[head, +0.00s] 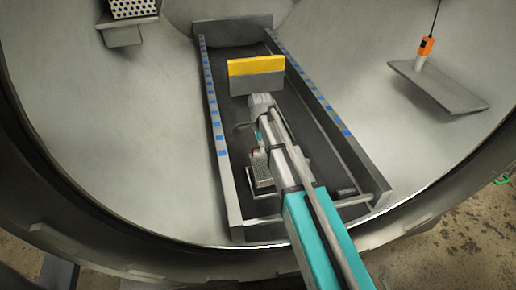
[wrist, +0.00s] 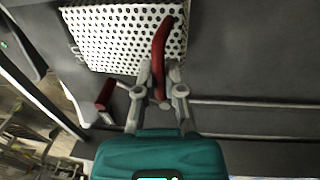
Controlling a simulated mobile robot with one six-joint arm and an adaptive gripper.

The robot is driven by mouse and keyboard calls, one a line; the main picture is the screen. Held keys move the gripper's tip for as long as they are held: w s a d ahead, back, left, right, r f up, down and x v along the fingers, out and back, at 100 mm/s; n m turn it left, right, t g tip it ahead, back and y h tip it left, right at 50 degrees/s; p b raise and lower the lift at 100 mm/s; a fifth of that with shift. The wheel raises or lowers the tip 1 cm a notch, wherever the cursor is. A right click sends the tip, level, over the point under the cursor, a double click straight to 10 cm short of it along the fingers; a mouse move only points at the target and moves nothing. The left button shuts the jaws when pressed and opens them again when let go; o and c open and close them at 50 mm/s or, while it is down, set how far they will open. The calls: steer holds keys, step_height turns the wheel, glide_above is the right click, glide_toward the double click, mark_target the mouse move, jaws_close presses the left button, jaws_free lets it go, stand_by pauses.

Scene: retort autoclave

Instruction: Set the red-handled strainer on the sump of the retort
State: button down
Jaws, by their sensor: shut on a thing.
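The strainer is a pale perforated box (wrist: 120,38) with a red handle (wrist: 158,60), at the top of the wrist view. My gripper (wrist: 158,88) is shut on the red handle, its grey fingers at either side. In the head view the strainer (head: 262,172) shows between the rails, beside and partly behind my arm. Whether it touches the channel floor cannot be told. The retort (head: 100,110) is the large round pale vessel around the channel. I cannot make out the sump for certain. A second red piece (wrist: 105,94) shows at left in the wrist view; what it belongs to is unclear.
Two rails (head: 222,150) with blue marks flank the dark channel. A yellow-topped grey block (head: 256,75) stands beyond my arm. A plate (head: 440,88) with an orange device (head: 426,46) is at right. A perforated item (head: 133,8) sits on a bracket at upper left.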

mark_target(261, 156)
steer(key=shift+f+b, duration=1.95)
steer(key=shift+f, duration=0.2)
steer(key=shift+f, duration=0.1)
steer(key=c, duration=0.7)
jaws_free()
steer(key=shift+w, duration=0.1)
